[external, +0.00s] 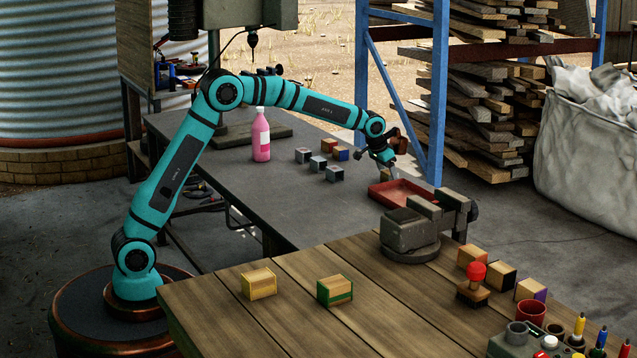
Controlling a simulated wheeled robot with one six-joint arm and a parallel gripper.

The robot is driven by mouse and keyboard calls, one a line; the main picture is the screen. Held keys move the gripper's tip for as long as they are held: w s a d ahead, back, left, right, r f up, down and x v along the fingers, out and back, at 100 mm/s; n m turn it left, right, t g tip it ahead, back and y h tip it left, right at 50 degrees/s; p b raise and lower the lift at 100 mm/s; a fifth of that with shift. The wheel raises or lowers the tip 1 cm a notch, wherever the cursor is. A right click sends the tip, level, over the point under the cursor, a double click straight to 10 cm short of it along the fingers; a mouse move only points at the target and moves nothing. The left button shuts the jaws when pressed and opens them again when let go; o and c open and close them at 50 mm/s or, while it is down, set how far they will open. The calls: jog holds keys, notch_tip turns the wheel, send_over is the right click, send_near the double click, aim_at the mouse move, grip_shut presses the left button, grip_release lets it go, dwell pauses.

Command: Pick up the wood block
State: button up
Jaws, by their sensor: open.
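My gripper (391,165) is at the end of my outstretched arm, over the back edge of the red tray (402,193). It is open. A small tan patch, perhaps a block, shows just under the gripper; I cannot tell whether it is between the fingers. Several wood blocks are in view. A yellow-edged block (258,283) and a green-edged block (335,290) sit apart on the wooden table. More blocks (472,256) stand at its right side. A small group of grey, orange and blue blocks (318,162) sits on the dark table left of my gripper.
A grey vise (409,236) stands on the wooden table (300,325), in front of the tray. A pink bottle (261,137) stands on the dark table (275,190). A blue rack (437,95) with planks rises behind my gripper.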

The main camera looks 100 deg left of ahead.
jog(key=shift+w+a+f, duration=0.15)
jog(key=shift+w+f, duration=0.05)
jog(key=shift+f, duration=0.3)
jog(key=shift+c, duration=0.4)
jog(key=c, duration=0.7)
notch_tip(320, 180, up, 28)
jog(key=shift+r, duration=0.1)
